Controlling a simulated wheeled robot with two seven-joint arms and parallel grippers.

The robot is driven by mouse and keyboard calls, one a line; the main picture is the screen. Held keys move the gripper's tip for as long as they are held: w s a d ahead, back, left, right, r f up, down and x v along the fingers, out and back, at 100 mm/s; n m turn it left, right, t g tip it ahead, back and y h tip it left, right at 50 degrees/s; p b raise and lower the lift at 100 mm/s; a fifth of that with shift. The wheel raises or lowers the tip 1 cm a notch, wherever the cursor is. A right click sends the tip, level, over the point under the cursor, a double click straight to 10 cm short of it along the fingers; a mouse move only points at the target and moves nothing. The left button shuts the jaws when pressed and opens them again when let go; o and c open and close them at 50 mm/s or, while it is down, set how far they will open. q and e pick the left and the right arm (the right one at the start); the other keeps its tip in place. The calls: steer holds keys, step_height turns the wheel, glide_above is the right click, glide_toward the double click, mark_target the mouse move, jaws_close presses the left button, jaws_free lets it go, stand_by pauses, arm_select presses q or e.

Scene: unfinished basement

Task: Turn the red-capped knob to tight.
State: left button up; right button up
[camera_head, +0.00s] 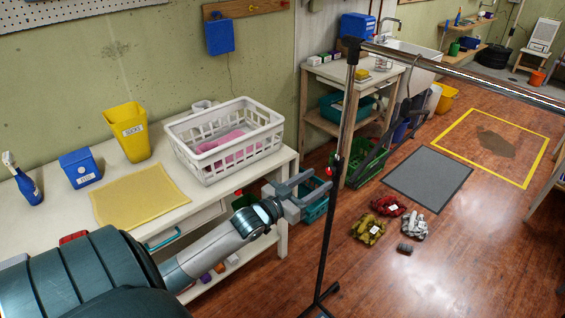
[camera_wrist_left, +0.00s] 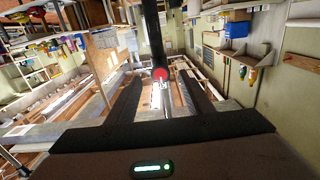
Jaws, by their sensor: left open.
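My right gripper is not in view.
The rack's chrome rail (camera_head: 460,75) runs to the upper right, with a dark hanger on it. A white workbench (camera_head: 75,215) with a white basket (camera_head: 190,150) stands left. A grey mat (camera_head: 428,178) and several bundles lie on the floor right of the pole.

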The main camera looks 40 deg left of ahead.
arm_select(q)
steer(key=s+a+b, duration=0.1)
steer(key=s+b, duration=0.2)
steer(key=s, duration=0.9)
steer(key=shift+s, duration=0.35)
steer(key=shift+f, duration=0.1)
